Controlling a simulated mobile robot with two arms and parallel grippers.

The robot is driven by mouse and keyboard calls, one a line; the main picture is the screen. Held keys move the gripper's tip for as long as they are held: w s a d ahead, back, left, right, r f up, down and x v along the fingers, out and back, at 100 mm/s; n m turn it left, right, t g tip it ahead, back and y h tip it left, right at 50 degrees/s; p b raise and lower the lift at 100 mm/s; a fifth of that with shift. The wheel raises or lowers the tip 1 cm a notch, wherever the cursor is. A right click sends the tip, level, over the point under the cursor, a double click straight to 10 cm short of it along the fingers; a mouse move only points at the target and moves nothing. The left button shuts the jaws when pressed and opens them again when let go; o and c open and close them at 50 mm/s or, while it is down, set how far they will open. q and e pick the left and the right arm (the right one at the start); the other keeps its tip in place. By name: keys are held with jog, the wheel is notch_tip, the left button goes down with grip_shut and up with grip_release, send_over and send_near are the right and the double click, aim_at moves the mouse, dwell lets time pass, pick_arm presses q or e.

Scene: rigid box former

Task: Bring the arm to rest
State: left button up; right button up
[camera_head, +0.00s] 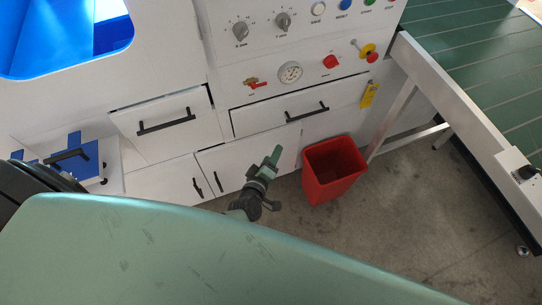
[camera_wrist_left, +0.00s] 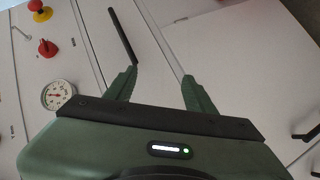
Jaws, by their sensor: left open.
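My left gripper (camera_head: 272,163) shows in the head view in front of the white cabinet doors, left of the red bin. In the left wrist view the two green fingers (camera_wrist_left: 160,88) are spread apart with nothing between them, facing the white cabinet front. My green body or arm cover fills the lower part of the head view and hides much of the left arm. My right gripper is in neither view.
The white machine has drawers with black handles (camera_head: 166,121), a gauge (camera_head: 290,72), knobs and a red valve. A red bin (camera_head: 333,168) stands on the floor right of the gripper. A green conveyor (camera_head: 485,60) with a metal frame is at right. Grey floor is open below.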

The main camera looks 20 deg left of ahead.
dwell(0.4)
pick_arm(q)
jog(key=s+f+m+g+h, duration=0.2)
jog(key=s+f+m+g, duration=0.6)
jog(key=s+f, duration=1.15)
jog(key=s+a+f+m+g, duration=0.1)
jog(key=s+a+f+m, duration=0.1)
jog(key=s, duration=0.5)
jog(key=s+a+f+m+g+y, duration=0.1)
jog(key=s+a+f+m+g, duration=0.1)
jog(key=s, duration=0.6)
jog(key=s+a+f+m+g, duration=0.2)
jog(key=s+f+m, duration=0.1)
jog(key=s, duration=0.4)
jog(key=shift+s+f+m+y, duration=0.2)
jog(key=shift+s+m+y, duration=0.1)
jog(key=shift+w, duration=0.1)
